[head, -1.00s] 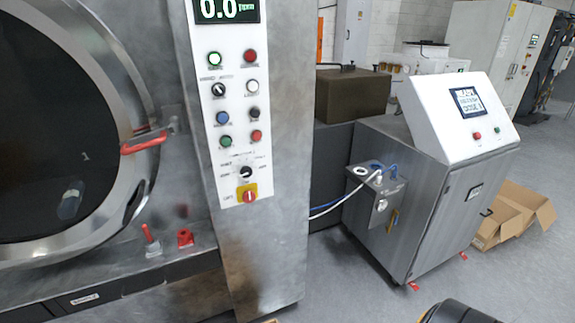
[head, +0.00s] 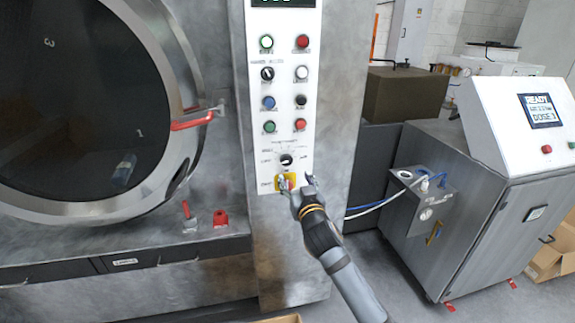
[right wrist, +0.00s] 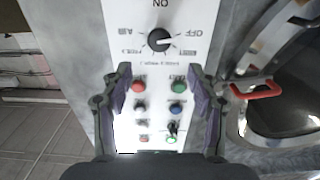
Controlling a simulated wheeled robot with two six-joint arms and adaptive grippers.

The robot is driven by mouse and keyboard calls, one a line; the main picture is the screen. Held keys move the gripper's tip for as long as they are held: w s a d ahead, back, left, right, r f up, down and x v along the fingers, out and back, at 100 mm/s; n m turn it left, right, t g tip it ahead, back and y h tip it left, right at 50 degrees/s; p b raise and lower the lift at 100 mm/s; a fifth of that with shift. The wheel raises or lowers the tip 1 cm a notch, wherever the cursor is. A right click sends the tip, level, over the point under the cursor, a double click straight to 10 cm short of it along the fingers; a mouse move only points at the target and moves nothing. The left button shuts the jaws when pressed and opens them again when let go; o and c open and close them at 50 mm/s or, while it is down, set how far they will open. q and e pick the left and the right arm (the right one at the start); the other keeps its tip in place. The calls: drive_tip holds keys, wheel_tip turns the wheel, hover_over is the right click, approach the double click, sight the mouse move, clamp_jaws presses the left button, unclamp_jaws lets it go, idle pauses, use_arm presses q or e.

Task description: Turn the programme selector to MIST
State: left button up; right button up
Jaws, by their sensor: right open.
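The programme selector (head: 286,160) is a black round knob low on the white control panel (head: 284,110). In the right wrist view the selector (right wrist: 160,40) appears upside down, with OFF and AIR readable among the labels around it. Its light mark seems to lie toward OFF; the MIST label is not clearly legible. My right gripper (head: 300,181) is open and empty, just below the selector in the head view. In the right wrist view its two fingers (right wrist: 160,84) stand apart, with the selector beyond them, untouched. My left gripper is not in view.
Several buttons and small knobs fill the panel above. The round door with its red handle (head: 191,122) is left; a steel cabinet (head: 480,200) stands right.

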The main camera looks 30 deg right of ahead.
sight(287, 160)
drive_tip(key=p+x, duration=0.3)
drive_tip(key=x, duration=0.7)
drive_tip(key=shift+w+d, duration=0.1)
drive_tip(key=shift+w, duration=0.2)
drive_tip(key=shift+c, duration=0.5)
